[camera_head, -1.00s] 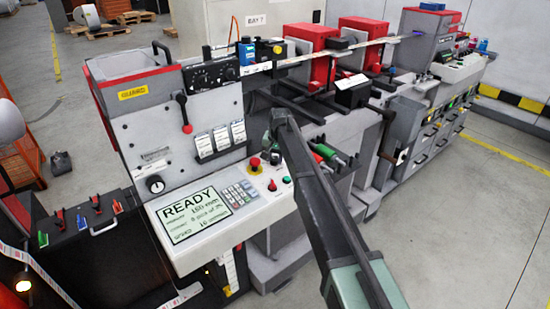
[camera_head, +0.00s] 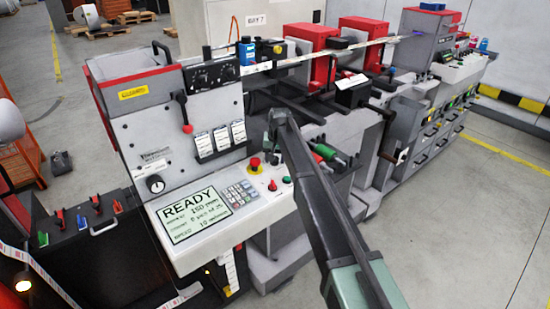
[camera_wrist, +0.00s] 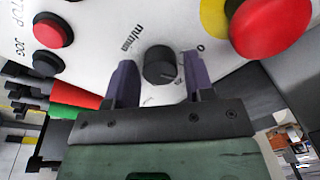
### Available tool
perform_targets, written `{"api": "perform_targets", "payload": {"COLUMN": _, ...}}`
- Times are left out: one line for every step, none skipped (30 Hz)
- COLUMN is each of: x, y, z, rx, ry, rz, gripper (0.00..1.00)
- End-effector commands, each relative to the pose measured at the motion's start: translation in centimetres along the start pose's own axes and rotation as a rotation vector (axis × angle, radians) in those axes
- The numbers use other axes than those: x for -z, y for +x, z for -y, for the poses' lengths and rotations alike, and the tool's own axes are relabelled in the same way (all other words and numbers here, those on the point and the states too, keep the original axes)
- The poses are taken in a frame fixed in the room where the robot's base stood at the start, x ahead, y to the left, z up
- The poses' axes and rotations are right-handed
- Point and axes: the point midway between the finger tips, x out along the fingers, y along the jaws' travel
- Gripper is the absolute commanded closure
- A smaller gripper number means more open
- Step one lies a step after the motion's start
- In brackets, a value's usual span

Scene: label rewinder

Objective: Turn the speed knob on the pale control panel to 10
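The speed knob (camera_wrist: 159,68) is a dark round knob on the pale control panel (camera_wrist: 95,18), with a "m/min" label beside it in the wrist view. My gripper (camera_wrist: 158,60) has one purple finger on each side of the knob, with a small gap showing on both sides. In the head view my gripper (camera_head: 272,142) is over the panel's back right corner, and I cannot clearly make out the knob there. The panel's display (camera_head: 186,217) reads "READY", and its bottom speed line seems to read 10.
A red emergency stop (camera_wrist: 270,22) on a yellow base sits right of the knob. A keypad (camera_head: 237,195) is beside the display. Green and red rollers (camera_head: 330,155) stand near my arm.

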Motion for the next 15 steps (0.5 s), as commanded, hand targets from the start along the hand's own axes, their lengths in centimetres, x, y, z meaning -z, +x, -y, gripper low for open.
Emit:
{"api": "perform_targets", "payload": {"x": 0.0, "y": 0.0, "z": 0.0, "rx": 0.0, "ry": 0.0, "rz": 0.0, "gripper": 0.44}}
{"api": "perform_targets", "payload": {"x": 0.0, "y": 0.0, "z": 0.0, "rx": 0.0, "ry": 0.0, "rz": 0.0, "gripper": 0.4}}
{"api": "perform_targets", "payload": {"x": 0.0, "y": 0.0, "z": 0.0, "rx": 0.0, "ry": 0.0, "rz": 0.0, "gripper": 0.4}}
{"api": "perform_targets", "payload": {"x": 0.0, "y": 0.0, "z": 0.0, "rx": 0.0, "ry": 0.0, "rz": 0.0, "gripper": 0.4}}
{"api": "perform_targets", "payload": {"x": 0.0, "y": 0.0, "z": 0.0, "rx": 0.0, "ry": 0.0, "rz": 0.0, "gripper": 0.4}}
{"api": "perform_targets", "payload": {"x": 0.0, "y": 0.0, "z": 0.0, "rx": 0.0, "ry": 0.0, "rz": 0.0, "gripper": 0.4}}
{"api": "perform_targets", "payload": {"x": 0.0, "y": 0.0, "z": 0.0, "rx": 0.0, "ry": 0.0, "rz": 0.0, "gripper": 0.4}}
{"api": "perform_targets", "payload": {"x": 0.0, "y": 0.0, "z": 0.0, "rx": 0.0, "ry": 0.0, "rz": 0.0, "gripper": 0.4}}
{"api": "perform_targets", "payload": {"x": 0.0, "y": 0.0, "z": 0.0, "rx": 0.0, "ry": 0.0, "rz": 0.0, "gripper": 0.4}}
{"api": "perform_targets", "payload": {"x": 0.0, "y": -0.1, "z": 0.0, "rx": 0.0, "ry": 0.0, "rz": 0.0, "gripper": 0.4}}
{"api": "perform_targets", "payload": {"x": 0.0, "y": -0.2, "z": 0.0, "rx": 0.0, "ry": 0.001, "rz": 0.0, "gripper": 0.4}}
{"api": "perform_targets", "payload": {"x": 0.0, "y": -0.5, "z": 0.0, "rx": 0.0, "ry": 0.001, "rz": 0.0, "gripper": 0.4}}
{"api": "perform_targets", "payload": {"x": 0.0, "y": -0.9, "z": 0.0, "rx": 0.0, "ry": 0.001, "rz": 0.0, "gripper": 0.4}}
{"api": "perform_targets", "payload": {"x": 0.0, "y": -1.3, "z": 0.0, "rx": 0.0, "ry": 0.001, "rz": 0.0, "gripper": 0.4}}
{"api": "perform_targets", "payload": {"x": 0.1, "y": -2.0, "z": 0.1, "rx": 0.0, "ry": 0.001, "rz": 0.0, "gripper": 0.4}}
